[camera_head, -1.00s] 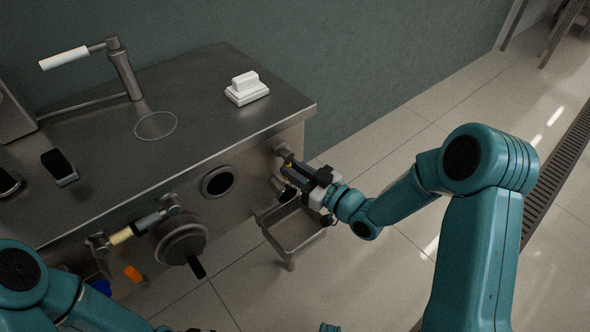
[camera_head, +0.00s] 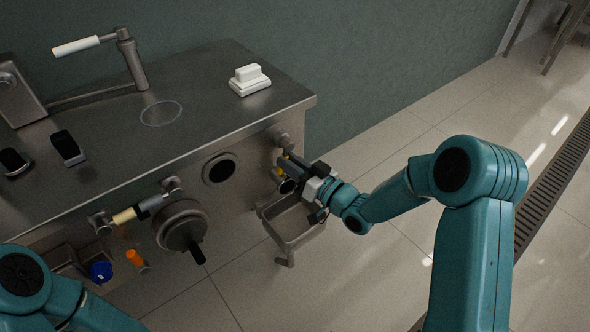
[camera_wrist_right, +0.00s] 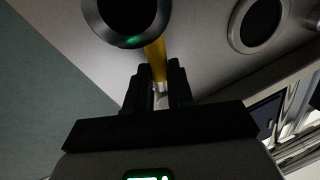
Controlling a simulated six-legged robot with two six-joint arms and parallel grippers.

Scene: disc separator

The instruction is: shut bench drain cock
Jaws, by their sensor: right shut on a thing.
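The drain cock (camera_head: 284,140) sits on the front face of the steel bench near its right end. Its yellow lever (camera_wrist_right: 156,58) shows between my fingers in the right wrist view, running up to a dark round opening with a metal rim (camera_wrist_right: 127,15). My right gripper (camera_head: 287,165) is shut on the yellow lever; its fingers (camera_wrist_right: 160,88) hold the lever's end. The fingers hide most of the lever in the head view. My left arm shows at the lower left, but its gripper is out of view.
A metal tray (camera_head: 292,222) hangs below the cock. A white block (camera_head: 249,80) lies on the bench top (camera_head: 215,110). Open floor lies to the right.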

